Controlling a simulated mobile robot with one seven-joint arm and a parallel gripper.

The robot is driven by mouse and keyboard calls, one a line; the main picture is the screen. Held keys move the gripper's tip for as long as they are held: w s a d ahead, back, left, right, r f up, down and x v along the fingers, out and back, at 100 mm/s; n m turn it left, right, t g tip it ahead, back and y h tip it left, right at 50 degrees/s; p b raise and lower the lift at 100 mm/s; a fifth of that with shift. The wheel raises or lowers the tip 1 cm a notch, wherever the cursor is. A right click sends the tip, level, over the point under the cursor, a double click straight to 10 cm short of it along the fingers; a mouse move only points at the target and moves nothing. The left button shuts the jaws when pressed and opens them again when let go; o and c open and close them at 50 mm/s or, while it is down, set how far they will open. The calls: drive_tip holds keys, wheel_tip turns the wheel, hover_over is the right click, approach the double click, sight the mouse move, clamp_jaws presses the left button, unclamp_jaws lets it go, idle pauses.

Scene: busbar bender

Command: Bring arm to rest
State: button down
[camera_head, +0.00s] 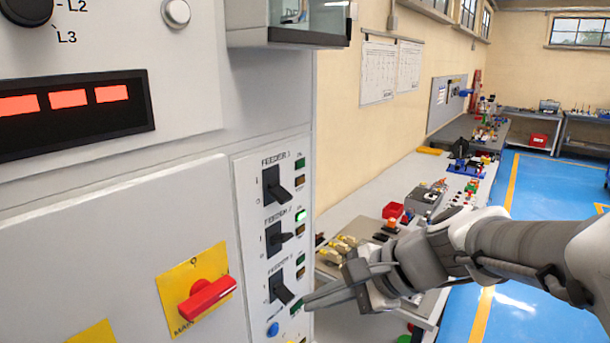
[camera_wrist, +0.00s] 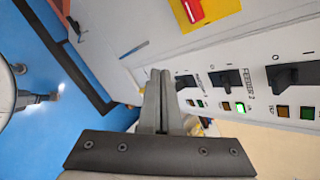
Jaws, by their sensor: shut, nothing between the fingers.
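My gripper (camera_head: 312,299) is shut and empty in front of the lower right of the grey cabinet, close to the lowest feeder switch. I cannot tell whether its tips touch the panel. In the wrist view my gripper (camera_wrist: 160,75) shows its two fingers together, pointing at the cabinet face beside the feeder switches. My arm (camera_head: 490,240) reaches in from the right of the head view.
The feeder panel (camera_head: 255,188) carries three black switches and small lamps; the middle green lamp (camera_head: 301,215) is lit. A red main switch (camera_head: 207,299) on a yellow plate sits left. A cluttered workbench (camera_head: 345,215) runs behind my arm. Blue floor (camera_head: 530,310) is open at right.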

drive_tip(key=s+d+f+n+t+h+b, duration=0.1)
drive_tip(key=s+d+f+n+h, duration=0.3)
drive_tip(key=s+d+n+h, duration=0.4)
drive_tip(key=shift+s+d+n+h+b, duration=0.3)
drive_tip(key=shift+s+d+n+b, duration=0.45)
drive_tip(key=shift+s+d+n, duration=1.45)
drive_tip(key=shift+w+a+n, duration=0.35)
drive_tip(key=shift+w+n, duration=0.25)
drive_tip(key=shift+w, duration=0.25)
